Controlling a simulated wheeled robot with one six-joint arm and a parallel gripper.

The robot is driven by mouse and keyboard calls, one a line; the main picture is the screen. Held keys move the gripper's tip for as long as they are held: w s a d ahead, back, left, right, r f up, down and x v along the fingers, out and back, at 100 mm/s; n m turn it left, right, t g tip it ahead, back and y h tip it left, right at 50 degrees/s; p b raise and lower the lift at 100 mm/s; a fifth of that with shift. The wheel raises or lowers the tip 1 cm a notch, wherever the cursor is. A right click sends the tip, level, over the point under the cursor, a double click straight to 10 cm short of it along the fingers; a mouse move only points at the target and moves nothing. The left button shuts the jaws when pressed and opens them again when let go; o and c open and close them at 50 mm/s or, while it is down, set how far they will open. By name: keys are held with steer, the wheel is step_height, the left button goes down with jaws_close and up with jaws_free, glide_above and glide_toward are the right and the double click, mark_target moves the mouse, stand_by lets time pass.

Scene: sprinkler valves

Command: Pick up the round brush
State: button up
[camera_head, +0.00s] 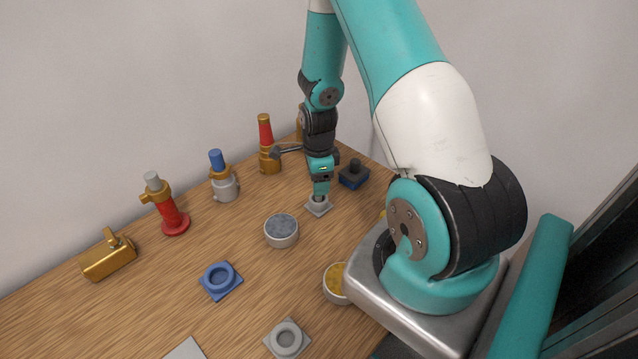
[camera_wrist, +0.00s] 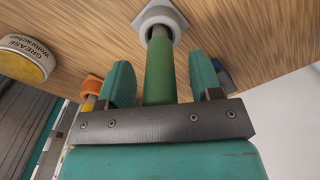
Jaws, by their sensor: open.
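What appears to be the round brush (camera_wrist: 159,72) has a green round handle with a grey metal part below it. It stands in the hole of a grey holder (camera_wrist: 172,17), which also shows in the head view (camera_head: 319,208). My gripper (camera_wrist: 161,66) is open, with one teal finger on each side of the green handle. A gap shows between the handle and each finger. In the head view my gripper (camera_head: 321,187) points down right above the grey holder and hides most of the brush. No bristles are visible.
A grey-topped round tin (camera_head: 281,231) stands left of the holder, and a dark blue block with a black knob (camera_head: 354,174) stands close on the right. A yellow-topped grease tin (camera_wrist: 23,60) is nearby. Several valves line the wall, including a red-topped brass one (camera_head: 267,146).

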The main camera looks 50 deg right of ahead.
steer(key=c, duration=1)
steer(key=shift+r, duration=0.1)
step_height(320, 180, up, 20)
steer(key=b, duration=0.2)
steer(key=shift+b, duration=0.35)
